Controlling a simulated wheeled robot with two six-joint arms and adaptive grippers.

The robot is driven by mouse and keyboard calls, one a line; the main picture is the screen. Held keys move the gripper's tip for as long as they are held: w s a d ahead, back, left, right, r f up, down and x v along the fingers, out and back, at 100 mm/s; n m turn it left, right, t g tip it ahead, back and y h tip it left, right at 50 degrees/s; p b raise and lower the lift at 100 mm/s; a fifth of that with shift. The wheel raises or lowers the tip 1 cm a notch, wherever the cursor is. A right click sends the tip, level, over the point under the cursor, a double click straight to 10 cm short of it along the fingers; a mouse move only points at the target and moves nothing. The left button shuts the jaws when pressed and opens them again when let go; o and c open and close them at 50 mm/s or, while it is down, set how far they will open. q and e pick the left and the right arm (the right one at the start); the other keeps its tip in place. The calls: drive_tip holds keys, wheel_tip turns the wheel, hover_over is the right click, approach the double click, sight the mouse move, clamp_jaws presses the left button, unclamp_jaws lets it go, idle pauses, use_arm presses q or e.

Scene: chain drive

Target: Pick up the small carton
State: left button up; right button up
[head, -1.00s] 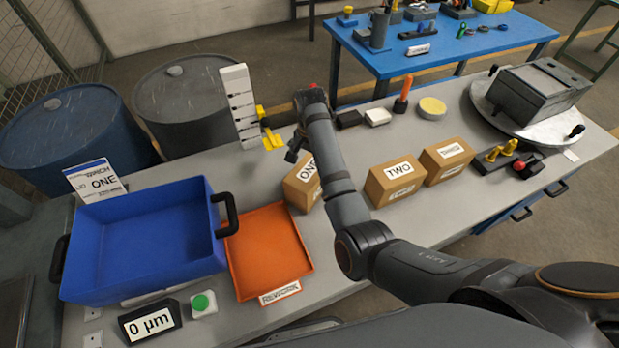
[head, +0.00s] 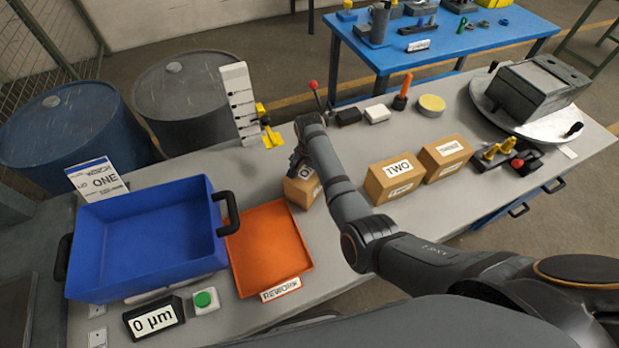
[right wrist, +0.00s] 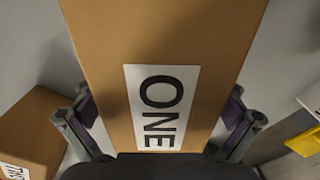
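In the right wrist view one finger of the right gripper (right wrist: 161,115) is on each side of the carton. The fingers are spread and close to its sides; I cannot tell whether they touch. My left gripper is not in view.
Carton TWO (head: 393,180) and another carton (head: 445,158) stand to the right. The orange REWORK tray (head: 268,250) and blue bin (head: 150,255) lie left. A white stepped stand (head: 239,100) with a yellow part is behind. A red-topped stick (head: 314,88) rises behind my wrist.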

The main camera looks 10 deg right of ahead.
drive_tip(key=c, duration=1.4)
drive_tip(key=shift+w+r, duration=0.1)
drive_tip(key=shift+w, duration=0.05)
drive_tip(key=shift+c, duration=0.2)
